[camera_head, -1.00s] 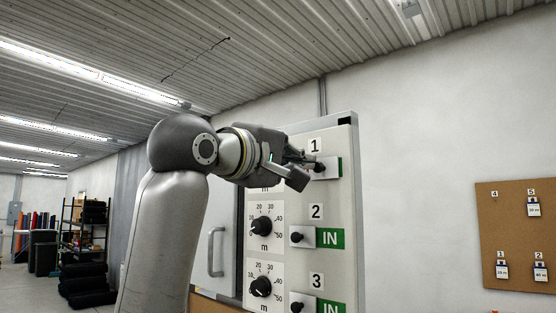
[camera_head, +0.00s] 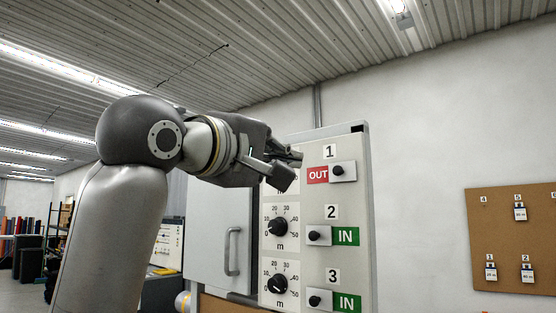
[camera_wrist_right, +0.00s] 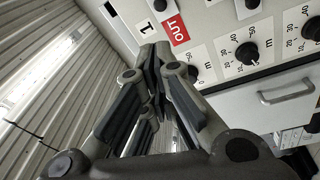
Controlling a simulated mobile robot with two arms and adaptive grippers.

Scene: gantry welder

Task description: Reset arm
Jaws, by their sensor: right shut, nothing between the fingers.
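My right gripper (camera_head: 296,160) is in front of the panel's upper left, just left of the row 1 slider (camera_head: 342,171). Its fingers are shut with nothing between them, and they also show together in the right wrist view (camera_wrist_right: 155,55). In the head view it appears apart from the slider's black knob. The slider sits at the right, with a red OUT label (camera_head: 317,175) showing to its left. The gripper hides most of the row 1 dial. My left gripper is not in view.
The white panel (camera_head: 358,212) has row 2 (camera_head: 319,236) and row 3 (camera_head: 321,300) sliders at the left, showing green IN. Dials (camera_head: 277,227) stand beside them. A grey cabinet door with a handle (camera_head: 233,252) is at the left. A corkboard (camera_head: 510,245) with tags hangs at the right.

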